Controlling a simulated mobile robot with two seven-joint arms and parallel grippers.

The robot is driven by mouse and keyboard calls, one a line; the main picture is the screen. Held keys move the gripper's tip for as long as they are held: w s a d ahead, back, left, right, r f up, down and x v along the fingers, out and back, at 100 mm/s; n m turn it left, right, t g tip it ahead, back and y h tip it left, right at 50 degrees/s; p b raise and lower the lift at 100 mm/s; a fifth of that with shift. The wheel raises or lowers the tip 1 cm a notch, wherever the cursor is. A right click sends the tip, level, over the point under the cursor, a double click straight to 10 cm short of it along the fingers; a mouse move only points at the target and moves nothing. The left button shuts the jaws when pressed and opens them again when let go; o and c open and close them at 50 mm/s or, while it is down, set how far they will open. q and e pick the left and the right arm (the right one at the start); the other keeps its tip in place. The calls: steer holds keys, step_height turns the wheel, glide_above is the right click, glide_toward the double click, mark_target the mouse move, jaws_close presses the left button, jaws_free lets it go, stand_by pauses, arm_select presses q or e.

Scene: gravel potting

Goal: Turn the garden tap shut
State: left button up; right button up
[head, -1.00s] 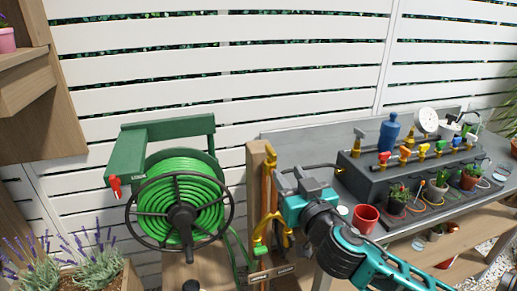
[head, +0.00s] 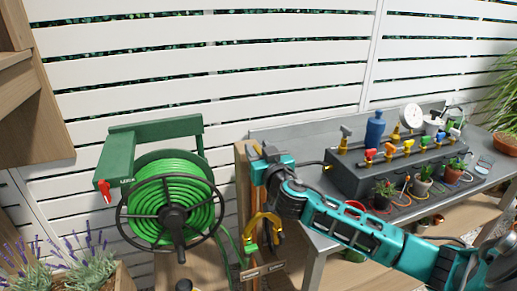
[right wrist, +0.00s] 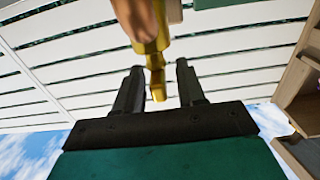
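The tap's handle position cannot be made out. My right gripper (head: 261,151) is at the top of the post and pipe in the head view. In the right wrist view, its two dark fingers (right wrist: 158,80) stand apart, open, with a brass piece (right wrist: 156,62) showing between them below a copper-coloured part. I cannot tell whether they touch it. My left gripper is not in view.
A green hose reel (head: 172,208) with a red-handled fitting (head: 104,190) stands to the left. A grey bench (head: 318,215) to the right bears a manifold with several coloured taps, a blue bottle (head: 375,128) and potted plants. A slatted white fence (head: 200,70) is behind.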

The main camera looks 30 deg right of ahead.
steer(key=shift+w, duration=0.15)
jaws_close()
stand_by(0.4)
steer(key=shift+f, duration=0.1)
